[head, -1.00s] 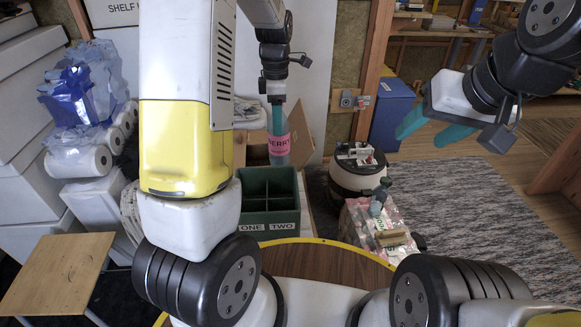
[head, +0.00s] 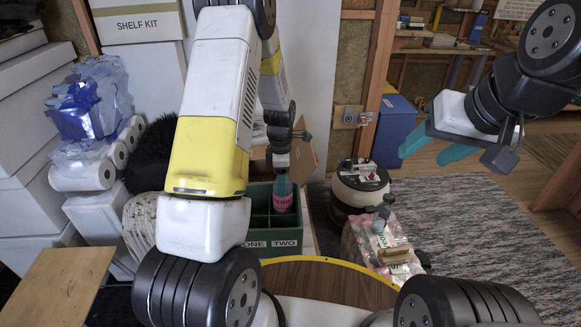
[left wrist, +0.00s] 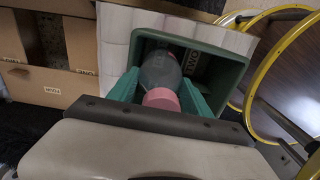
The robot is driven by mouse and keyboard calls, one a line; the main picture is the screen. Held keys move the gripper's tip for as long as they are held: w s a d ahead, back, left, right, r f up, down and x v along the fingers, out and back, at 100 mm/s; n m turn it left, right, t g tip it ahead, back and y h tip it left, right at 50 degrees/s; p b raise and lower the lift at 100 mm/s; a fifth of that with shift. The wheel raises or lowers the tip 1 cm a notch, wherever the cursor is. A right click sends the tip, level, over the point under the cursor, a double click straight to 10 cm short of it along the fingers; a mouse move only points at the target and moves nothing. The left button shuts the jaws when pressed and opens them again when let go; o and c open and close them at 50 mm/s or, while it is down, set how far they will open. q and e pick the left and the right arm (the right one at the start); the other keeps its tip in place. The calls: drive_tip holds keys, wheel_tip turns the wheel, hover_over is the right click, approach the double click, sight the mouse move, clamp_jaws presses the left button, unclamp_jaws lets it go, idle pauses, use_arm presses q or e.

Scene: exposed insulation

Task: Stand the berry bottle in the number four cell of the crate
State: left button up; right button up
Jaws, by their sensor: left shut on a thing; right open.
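My right gripper (head: 432,147) is open, empty and far to the right.
A cardboard box (head: 305,157) stands behind the crate. A round black-and-white machine (head: 360,186) and a bag with items on it (head: 383,243) stand to the right. A yellow-rimmed round table (head: 330,278) is in front.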

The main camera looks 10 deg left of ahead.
use_arm(q)
drive_tip(key=shift+f, duration=0.25)
drive_tip(key=shift+f, duration=0.5)
drive_tip(key=o, duration=1.7)
drive_tip(key=shift+r, duration=0.1)
